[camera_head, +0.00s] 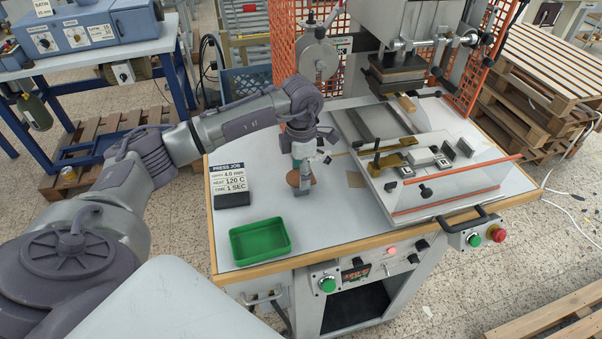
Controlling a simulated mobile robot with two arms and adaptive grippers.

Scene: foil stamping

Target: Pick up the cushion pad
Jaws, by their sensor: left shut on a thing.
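My left gripper (301,183) points down over the white work table, between the sign and the press bed. It is shut at a brown, rounded flat piece (292,179), which I take to be the cushion pad. The pad stands on edge at the fingertips and is partly hidden by them. Whether its lower edge touches the table I cannot tell. My right gripper is not in view.
A green tray (233,247) sits at the table's front left, by a black block (233,200) below the press-job sign (228,179). A tan square (356,179) lies right of the gripper. The stamping press (396,75) stands behind; its sliding bed (450,185) fills the right.

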